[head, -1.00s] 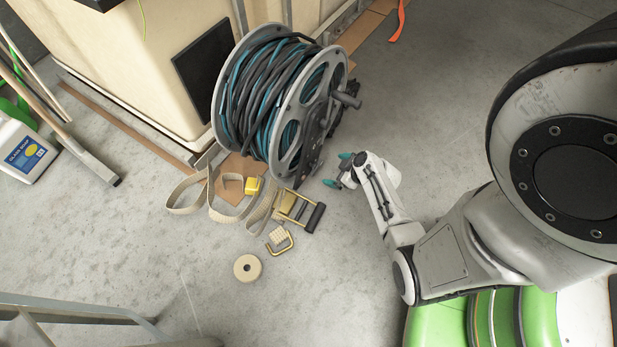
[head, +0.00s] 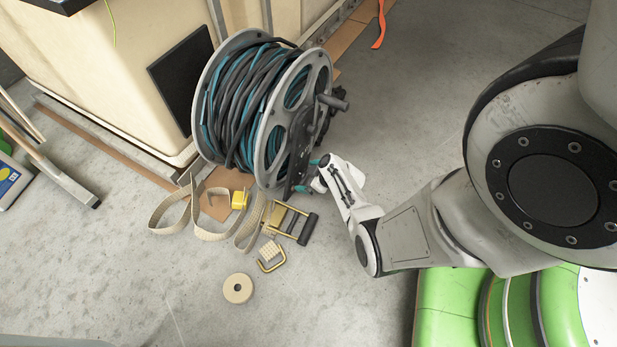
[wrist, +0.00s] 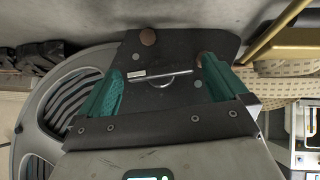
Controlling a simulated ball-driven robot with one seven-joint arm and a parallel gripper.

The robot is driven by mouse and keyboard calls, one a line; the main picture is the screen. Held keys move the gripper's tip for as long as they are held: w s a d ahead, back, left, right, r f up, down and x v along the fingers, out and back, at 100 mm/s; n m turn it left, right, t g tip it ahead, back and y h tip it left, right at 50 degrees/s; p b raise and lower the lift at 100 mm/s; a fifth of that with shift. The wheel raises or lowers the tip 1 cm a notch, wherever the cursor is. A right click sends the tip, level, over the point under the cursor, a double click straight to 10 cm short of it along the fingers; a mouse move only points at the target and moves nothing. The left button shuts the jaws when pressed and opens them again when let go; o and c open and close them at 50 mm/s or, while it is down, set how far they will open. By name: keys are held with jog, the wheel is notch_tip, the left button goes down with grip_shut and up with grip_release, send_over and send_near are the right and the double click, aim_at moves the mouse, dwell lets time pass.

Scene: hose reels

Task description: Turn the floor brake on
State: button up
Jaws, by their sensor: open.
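The hose reel (head: 283,160) stands on the floor with dark and teal hose wound between grey flanges. My gripper (head: 311,175) is low beside the reel's lower right side, at its dark foot plate. In the wrist view my gripper (wrist: 161,84) is open, with its teal fingers apart over the dark plate (wrist: 185,48). A small curved metal handle (wrist: 178,79) and a pale tab (wrist: 150,73) sit on the plate between the fingers. I cannot tell for certain which part is the floor brake, or whether a finger touches the plate.
A webbing strap (head: 197,228), a yellow block (head: 239,199), a ratchet buckle (head: 294,221) and a tape roll (head: 238,288) lie before the reel. A cream tank (head: 120,70) stands behind it.

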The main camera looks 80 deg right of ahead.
jog(key=shift+c, duration=0.3)
jog(key=c, duration=0.9)
jog(key=shift+d+m+y, duration=0.15)
jog(key=shift+m+y, duration=0.35)
jog(key=shift+y, duration=0.4)
jog(key=o, duration=1)
jog(key=shift+c, duration=0.2)
jog(key=p+v, duration=0.5)
jog(key=v, duration=0.5)
jog(key=shift+s+r, duration=0.15)
jog(key=shift+s, duration=0.25)
